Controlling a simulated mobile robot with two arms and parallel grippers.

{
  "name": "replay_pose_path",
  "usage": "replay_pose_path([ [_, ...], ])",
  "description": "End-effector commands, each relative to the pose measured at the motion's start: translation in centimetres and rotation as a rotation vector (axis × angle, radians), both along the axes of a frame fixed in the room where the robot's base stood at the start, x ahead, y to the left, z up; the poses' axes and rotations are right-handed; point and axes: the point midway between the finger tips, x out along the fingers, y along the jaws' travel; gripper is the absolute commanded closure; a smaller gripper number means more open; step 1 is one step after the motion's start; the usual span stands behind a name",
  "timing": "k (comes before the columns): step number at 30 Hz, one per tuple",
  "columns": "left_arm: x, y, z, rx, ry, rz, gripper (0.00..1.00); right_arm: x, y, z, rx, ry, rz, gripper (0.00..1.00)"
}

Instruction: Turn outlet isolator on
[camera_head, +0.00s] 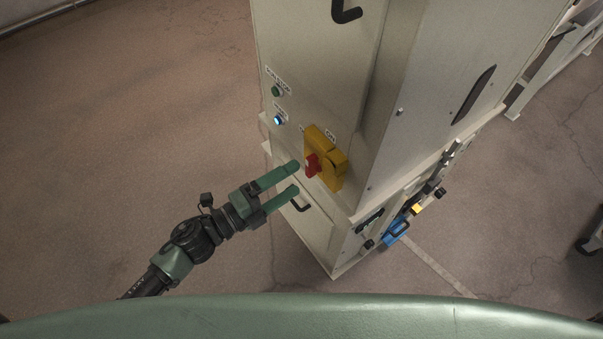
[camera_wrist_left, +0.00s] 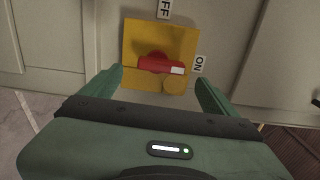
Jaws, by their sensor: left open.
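The outlet isolator is a red rotary handle (camera_head: 312,165) on a yellow plate (camera_head: 334,170), mounted on the front of a tall grey cabinet (camera_head: 318,60). In the left wrist view the red handle (camera_wrist_left: 160,65) lies nearly horizontal on the yellow plate (camera_wrist_left: 158,38), its white-marked end to the right. My right gripper is not in view.
A green button (camera_head: 276,91) and a lit blue-white button (camera_head: 279,120) sit left of the isolator. A black handle (camera_head: 300,205) is on the panel below. A blue part (camera_head: 396,229) and other fittings line the cabinet's right side. Open floor lies to the left.

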Motion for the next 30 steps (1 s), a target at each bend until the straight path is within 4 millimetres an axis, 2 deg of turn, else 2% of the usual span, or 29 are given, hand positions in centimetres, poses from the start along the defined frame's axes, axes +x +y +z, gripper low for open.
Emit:
replay_pose_path([
  [3,-1.1,1.4,-0.2,0.001,0.001,0.0,0.11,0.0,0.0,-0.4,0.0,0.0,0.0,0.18],
  [7,-1.6,2.2,-0.1,0.001,0.0,0.0,0.11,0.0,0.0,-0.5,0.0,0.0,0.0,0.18],
  [25,-1.6,2.4,-0.1,-0.001,0.004,0.004,0.11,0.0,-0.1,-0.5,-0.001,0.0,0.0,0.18],
  [28,-0.9,3.2,-1.6,-0.014,0.059,0.049,0.11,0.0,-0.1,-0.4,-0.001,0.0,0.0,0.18],
  [30,0.2,4.7,-4.0,-0.035,0.146,0.121,0.11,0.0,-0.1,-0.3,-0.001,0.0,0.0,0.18],
])
